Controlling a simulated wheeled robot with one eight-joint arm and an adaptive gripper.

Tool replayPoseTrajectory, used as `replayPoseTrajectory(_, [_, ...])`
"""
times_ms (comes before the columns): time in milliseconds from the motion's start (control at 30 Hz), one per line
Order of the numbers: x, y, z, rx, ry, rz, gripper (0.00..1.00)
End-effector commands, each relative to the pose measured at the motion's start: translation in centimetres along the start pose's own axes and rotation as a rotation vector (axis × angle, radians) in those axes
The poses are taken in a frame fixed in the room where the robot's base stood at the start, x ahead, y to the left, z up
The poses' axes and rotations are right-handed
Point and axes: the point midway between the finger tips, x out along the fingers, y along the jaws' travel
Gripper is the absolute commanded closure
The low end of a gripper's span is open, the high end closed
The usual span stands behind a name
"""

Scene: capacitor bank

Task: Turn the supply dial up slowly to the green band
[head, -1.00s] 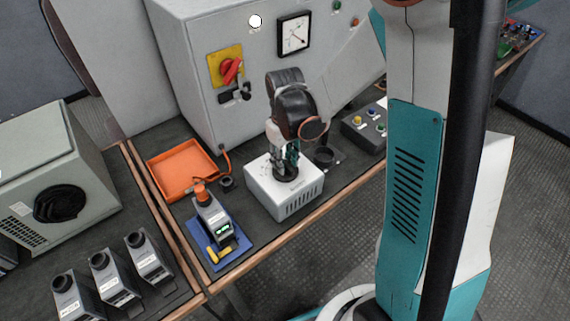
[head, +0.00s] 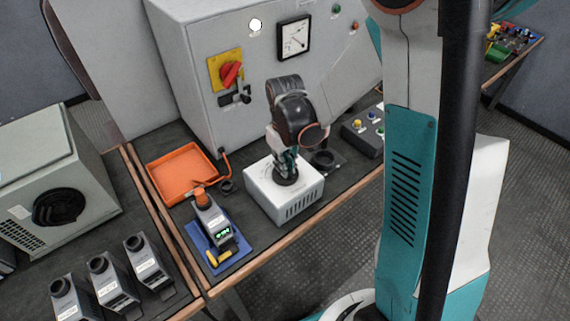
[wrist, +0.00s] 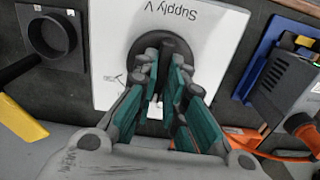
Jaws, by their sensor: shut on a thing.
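The supply dial (head: 288,181) is a black round knob on top of a white supply box (head: 270,202) on the bench. My gripper (head: 285,172) points down and is shut on the dial. In the wrist view, the dial (wrist: 164,47) lies between my teal fingers (wrist: 163,70), which hide part of it. The box top there reads "Supply V" upside down. The gauge (head: 294,37) on the grey cabinet has a white face and a dark needle; its exact reading and any green band are too small to tell.
A red rotary switch (head: 230,72) sits left of the gauge. An orange tray (head: 181,172) and a handheld meter (head: 212,222) on a blue mat (head: 237,249) lie left of the box. A black cup-like holder (head: 323,161) and a button box (head: 362,137) stand right.

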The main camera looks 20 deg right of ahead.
Motion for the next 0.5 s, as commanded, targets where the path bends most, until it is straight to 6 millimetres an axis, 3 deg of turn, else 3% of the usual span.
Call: replayPoseTrajectory(500, [0.01,0.06,-0.02,0.323,0.000,0.000,1.00])
